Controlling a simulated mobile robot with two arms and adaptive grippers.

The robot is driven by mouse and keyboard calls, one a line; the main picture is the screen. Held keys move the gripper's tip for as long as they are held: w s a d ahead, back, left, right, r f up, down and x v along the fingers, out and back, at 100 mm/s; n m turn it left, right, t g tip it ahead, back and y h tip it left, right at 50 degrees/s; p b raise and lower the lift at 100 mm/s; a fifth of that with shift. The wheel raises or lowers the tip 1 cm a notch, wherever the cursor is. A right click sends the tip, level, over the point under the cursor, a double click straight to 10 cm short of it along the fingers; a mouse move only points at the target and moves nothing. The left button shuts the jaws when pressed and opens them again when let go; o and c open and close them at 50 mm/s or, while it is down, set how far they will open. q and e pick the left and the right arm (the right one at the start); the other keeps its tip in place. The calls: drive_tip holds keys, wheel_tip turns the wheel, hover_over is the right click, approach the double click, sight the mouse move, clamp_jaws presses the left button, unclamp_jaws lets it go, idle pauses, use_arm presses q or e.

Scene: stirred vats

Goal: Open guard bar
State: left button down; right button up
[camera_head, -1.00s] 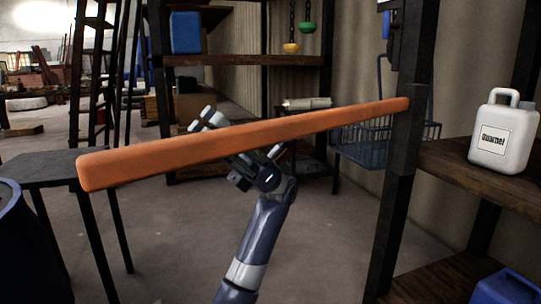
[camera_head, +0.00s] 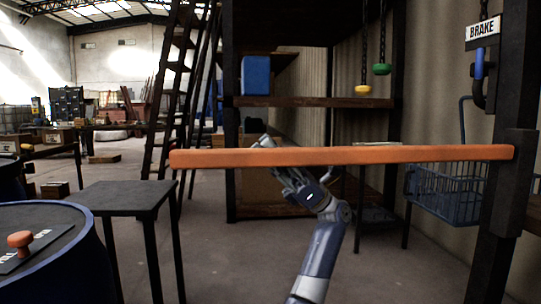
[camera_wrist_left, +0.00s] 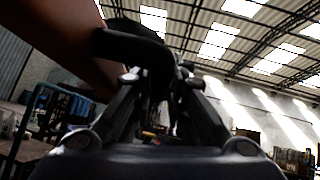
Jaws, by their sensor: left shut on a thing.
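The orange guard bar (camera_head: 400,155) runs nearly level across the head view, from a free end at the left to a dark upright post (camera_head: 507,190) at the right. My left gripper (camera_head: 280,165) is at the bar, left of its middle, with fingers showing above and below it. It is shut on the bar. In the left wrist view the bar (camera_wrist_left: 50,35) shows dark red-brown at the upper left, with a dark piece between my fingers (camera_wrist_left: 150,85). The bar hides part of the fingers in the head view. My right gripper is in neither view.
A dark small table (camera_head: 125,197) and a blue-rimmed vat (camera_head: 75,265) with an orange knob (camera_head: 20,239) stand at the left. A blue wire basket (camera_head: 445,190) is behind the bar at the right. A BRAKE sign (camera_head: 482,30) hangs above. Open floor lies below the bar.

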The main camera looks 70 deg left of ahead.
use_arm(q)
drive_tip(key=shift+w, duration=0.1)
drive_tip(key=c, duration=2)
unclamp_jaws()
drive_tip(key=shift+o, duration=0.8)
drive_tip(key=shift+w, duration=0.15)
drive_tip(key=shift+f, duration=0.1)
drive_tip(key=v, duration=1.2)
drive_tip(key=shift+d, duration=0.1)
